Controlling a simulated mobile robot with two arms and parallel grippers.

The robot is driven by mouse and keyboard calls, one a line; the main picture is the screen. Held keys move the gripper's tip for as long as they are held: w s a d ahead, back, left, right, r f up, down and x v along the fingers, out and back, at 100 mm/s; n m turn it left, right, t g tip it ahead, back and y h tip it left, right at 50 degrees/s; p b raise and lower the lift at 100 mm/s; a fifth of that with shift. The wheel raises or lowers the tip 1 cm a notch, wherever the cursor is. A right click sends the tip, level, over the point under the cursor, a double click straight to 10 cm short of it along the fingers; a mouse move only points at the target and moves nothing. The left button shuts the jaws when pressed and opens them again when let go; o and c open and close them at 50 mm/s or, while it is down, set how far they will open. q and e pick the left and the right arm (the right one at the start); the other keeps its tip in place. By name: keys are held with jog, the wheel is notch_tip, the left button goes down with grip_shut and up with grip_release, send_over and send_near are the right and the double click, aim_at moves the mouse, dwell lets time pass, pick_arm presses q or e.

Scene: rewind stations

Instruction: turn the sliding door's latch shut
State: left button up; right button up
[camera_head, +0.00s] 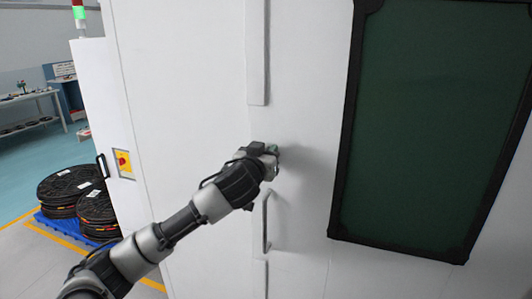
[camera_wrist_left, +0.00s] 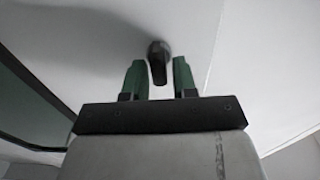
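The sliding door (camera_head: 305,215) is a white panel with a dark green window in a black frame. Its latch (camera_wrist_left: 158,58) is a small dark knob with a short lever, seen in the left wrist view against the white surface. The lever points toward my gripper's palm. My left gripper (camera_wrist_left: 159,76) has green fingers, open, one on each side of the lever. A gap shows on both sides. In the head view my left gripper (camera_head: 270,156) is up against the door by its edge and hides the latch. My right gripper is in neither view.
A vertical bar handle (camera_head: 266,222) is just below my gripper. A yellow panel with a red switch (camera_head: 123,162) is on the cabinet's left side. Black reels (camera_head: 72,186) lie on a blue pallet at the left. A workbench (camera_head: 30,108) stands farther back.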

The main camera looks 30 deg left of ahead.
pick_arm(q)
jog(key=shift+f+n+b, duration=0.15)
jog(key=shift+n+b, duration=0.25)
jog(key=shift+a+n+b, duration=0.1)
jog(key=shift+n+b, duration=0.55)
jog(key=shift+n, duration=0.45)
jog(key=shift+a+n, duration=0.1)
jog(key=shift+n, duration=0.8)
jog(key=n, duration=0.2)
jog(key=shift+a+n, duration=0.15)
jog(key=shift+n, duration=0.25)
jog(key=shift+s+a+f+n+p, duration=0.15)
jog(key=shift+n+p, duration=0.6)
jog(key=shift+n, duration=0.9)
jog(key=shift+w+f+n+p, duration=0.15)
jog(key=shift+n+p, duration=0.65)
jog(key=shift+n, duration=0.9)
jog(key=shift+s+a+f+n+p, duration=0.15)
jog(key=shift+n+p, duration=0.6)
jog(key=shift+n, duration=0.9)
